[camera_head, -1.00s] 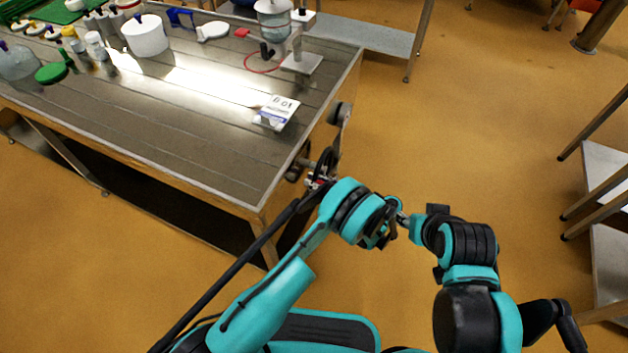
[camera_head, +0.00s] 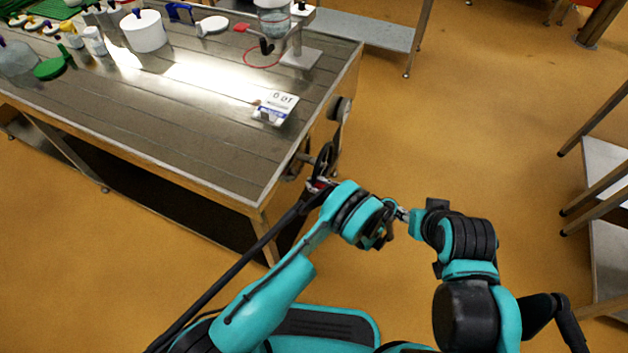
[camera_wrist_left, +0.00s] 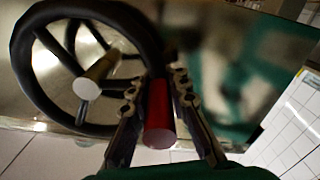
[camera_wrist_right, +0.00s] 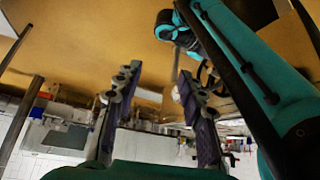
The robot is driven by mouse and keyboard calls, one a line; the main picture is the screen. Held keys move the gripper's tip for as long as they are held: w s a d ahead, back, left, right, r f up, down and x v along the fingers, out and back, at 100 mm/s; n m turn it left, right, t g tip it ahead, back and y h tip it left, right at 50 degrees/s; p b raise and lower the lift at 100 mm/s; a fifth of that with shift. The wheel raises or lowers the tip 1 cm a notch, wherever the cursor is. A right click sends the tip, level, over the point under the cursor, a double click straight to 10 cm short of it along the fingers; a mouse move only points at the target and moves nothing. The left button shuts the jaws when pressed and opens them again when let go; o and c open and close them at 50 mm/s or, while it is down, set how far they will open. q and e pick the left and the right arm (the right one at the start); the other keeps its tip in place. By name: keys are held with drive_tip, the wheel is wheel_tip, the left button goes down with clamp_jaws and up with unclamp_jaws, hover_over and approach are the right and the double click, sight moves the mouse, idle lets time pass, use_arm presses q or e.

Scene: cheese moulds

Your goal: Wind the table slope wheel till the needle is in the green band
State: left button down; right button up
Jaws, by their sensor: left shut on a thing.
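The black spoked slope wheel (camera_head: 326,158) is on the near right end of the steel table. It fills the upper left of the left wrist view (camera_wrist_left: 22,60), with a pale hub (camera_wrist_left: 97,78). My left gripper (camera_head: 319,184) is at the wheel's lower side, shut on its red handle (camera_wrist_left: 158,112), which shows between the fingers. My right gripper (camera_wrist_right: 155,78) is open and empty, away from the wheel. A round grey part (camera_head: 340,108) is on the table end above the wheel. No needle or green band can be made out.
The steel table (camera_head: 150,130) carries a white sign (camera_head: 275,107), a white tub (camera_head: 143,31) and several small items towards the back. A metal shelf rack (camera_head: 606,175) stands at the right. The orange floor between is clear.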

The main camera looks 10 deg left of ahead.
drive_tip(key=shift+w+r, duration=0.15)
clamp_jaws()
drive_tip(key=n+g, duration=0.8)
drive_tip(key=n, duration=2.3)
hover_over(325, 189)
wheel_tip(325, 189, down, 6)
drive_tip(key=shift+n+g, duration=0.4)
drive_tip(key=shift+n, duration=0.3)
wheel_tip(325, 189, down, 13)
drive_tip(key=shift+w+f, duration=0.1)
drive_tip(key=shift+w+d+f, duration=0.1)
drive_tip(key=shift+d+f, duration=0.05)
drive_tip(key=shift+f, duration=0.25)
